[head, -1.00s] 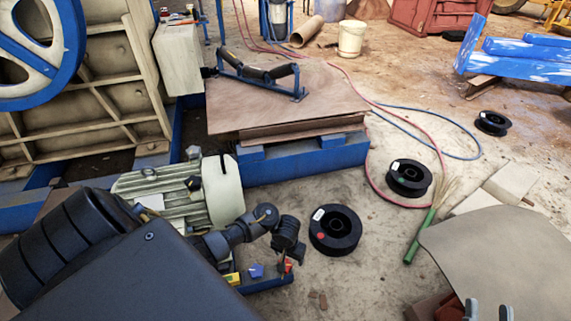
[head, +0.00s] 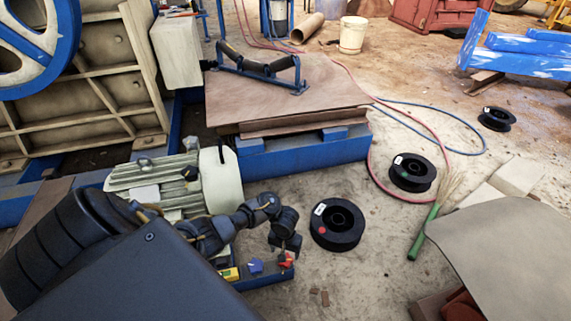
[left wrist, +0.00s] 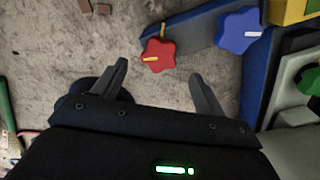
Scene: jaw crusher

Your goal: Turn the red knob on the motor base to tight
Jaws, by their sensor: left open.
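The red knob (head: 286,259) is star-shaped and sits near the end of the blue motor base (head: 265,279), beside a blue knob (head: 256,266). In the left wrist view the red knob (left wrist: 158,55) carries a yellow mark and the blue knob (left wrist: 238,31) a white one. My left gripper (head: 287,253) is at the red knob in the head view. In the left wrist view the open, empty jaws (left wrist: 160,75) point toward the red knob, which lies just beyond and between the fingertips. Contact is not visible. My right gripper is not in view.
A black spool (head: 338,224) lies on the floor just right of the gripper. A yellow block (head: 230,274) sits on the base left of the blue knob.

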